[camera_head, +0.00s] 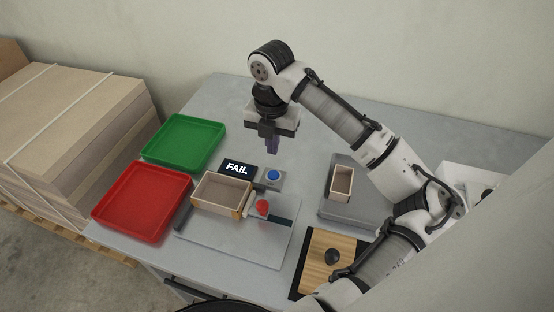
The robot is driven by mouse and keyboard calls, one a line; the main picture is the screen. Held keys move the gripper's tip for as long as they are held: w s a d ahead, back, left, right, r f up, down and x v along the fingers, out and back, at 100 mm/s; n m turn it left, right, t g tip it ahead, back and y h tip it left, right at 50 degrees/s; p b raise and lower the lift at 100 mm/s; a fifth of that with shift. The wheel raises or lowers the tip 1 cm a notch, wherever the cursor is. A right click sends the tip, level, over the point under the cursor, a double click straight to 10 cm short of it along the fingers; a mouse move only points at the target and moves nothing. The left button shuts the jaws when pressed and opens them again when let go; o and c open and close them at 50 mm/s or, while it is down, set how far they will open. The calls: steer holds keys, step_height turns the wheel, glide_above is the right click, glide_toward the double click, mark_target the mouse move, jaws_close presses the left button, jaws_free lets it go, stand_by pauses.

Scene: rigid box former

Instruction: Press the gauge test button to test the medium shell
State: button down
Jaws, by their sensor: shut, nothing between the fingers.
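My gripper (272,147) is shut and empty. It points down in the air, above and behind the blue button in the picture. The blue round button (273,174) sits on a small grey box, just right of a black display (238,169) that reads FAIL in white. An open wooden shell (221,193) rests on the grey gauge plate (230,242), in front of the display. A red knob (262,207) stands beside the shell's right end. A smaller open shell (341,183) sits on a grey tray at the right.
A green tray (218,139) and a red tray (185,207) lie at the left, both empty. The grey tray (330,212) and a wooden board (320,260) with a black knob are at the right. Stacked sheets (75,120) stand left of the table.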

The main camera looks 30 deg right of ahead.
steer(key=shift+r, duration=2.3)
